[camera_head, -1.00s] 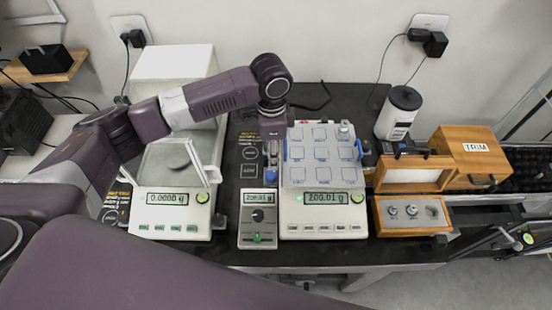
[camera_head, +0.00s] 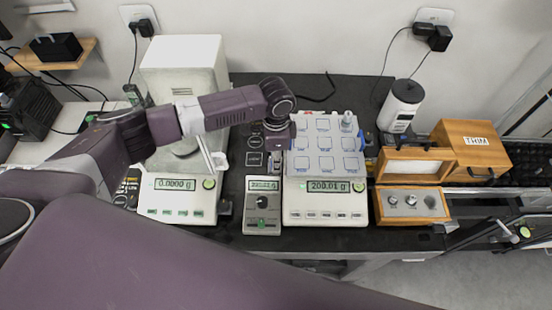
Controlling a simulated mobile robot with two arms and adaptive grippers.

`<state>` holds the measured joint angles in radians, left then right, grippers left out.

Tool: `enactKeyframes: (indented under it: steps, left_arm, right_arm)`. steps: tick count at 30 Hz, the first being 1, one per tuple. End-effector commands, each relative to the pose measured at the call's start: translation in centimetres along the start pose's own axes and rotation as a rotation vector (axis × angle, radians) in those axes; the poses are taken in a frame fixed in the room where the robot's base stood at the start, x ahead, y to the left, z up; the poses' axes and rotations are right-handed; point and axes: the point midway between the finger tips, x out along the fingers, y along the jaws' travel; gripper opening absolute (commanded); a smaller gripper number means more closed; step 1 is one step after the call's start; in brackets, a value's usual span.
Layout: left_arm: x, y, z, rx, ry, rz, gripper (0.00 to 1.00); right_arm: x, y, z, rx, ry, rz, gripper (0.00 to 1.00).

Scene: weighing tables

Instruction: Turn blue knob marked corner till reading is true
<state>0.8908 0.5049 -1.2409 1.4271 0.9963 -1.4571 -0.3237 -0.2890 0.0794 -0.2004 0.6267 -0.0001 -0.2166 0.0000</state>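The balance (camera_head: 327,187) with the blue-edged grid plate (camera_head: 324,150) on its pan stands right of centre and reads 200.01 g. A small grey unit (camera_head: 262,212) with a black dial and its own, hard-to-read display stands left of it. My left gripper (camera_head: 275,165) points down at the plate's left side, in the narrow gap beside the balance. The blue knob seen there earlier is hidden by the gripper. Whether the fingers are open or closed around it is not clear. My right gripper is not in view.
A second balance (camera_head: 176,184) at left reads 0.0000 g, partly behind my arm. A wooden box marked TRIM (camera_head: 478,150) and a knobbed wooden panel (camera_head: 411,204) stand at right. A white canister (camera_head: 400,105) stands behind them.

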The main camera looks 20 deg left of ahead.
Motion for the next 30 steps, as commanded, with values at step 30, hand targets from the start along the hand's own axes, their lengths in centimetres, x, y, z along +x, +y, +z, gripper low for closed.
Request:
enactKeyframes:
  steps: [30]
  left_arm:
    - [-0.1, 0.0, -0.1, 0.263, 0.003, 0.0, 0.3]
  right_arm:
    - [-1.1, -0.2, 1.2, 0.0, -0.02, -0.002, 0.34]
